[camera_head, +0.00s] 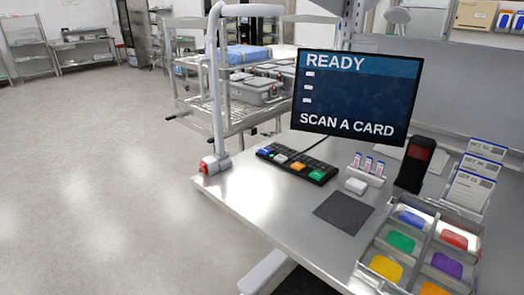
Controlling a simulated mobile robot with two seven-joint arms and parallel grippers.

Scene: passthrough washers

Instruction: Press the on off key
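A dark keypad (298,163) lies on the steel table, left of the middle, in the head view. It has blue, white, orange and green keys among dark ones. Their labels are too small to read, so I cannot tell which is the on off key. The monitor (357,94) behind it reads "READY" and "SCAN A CARD". A white lamp (219,100) stands at the table's left edge, with a small red part (205,168) on its base. Neither of my grippers is in view.
The steel table (263,205) also holds a white block (355,186), a dark mat (343,213), a black scanner-like device (415,163), card stands (470,187) and a divided tray (364,273) of coloured pieces. A cart (225,117) stands behind. Bare tabletop lies in front of the keypad.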

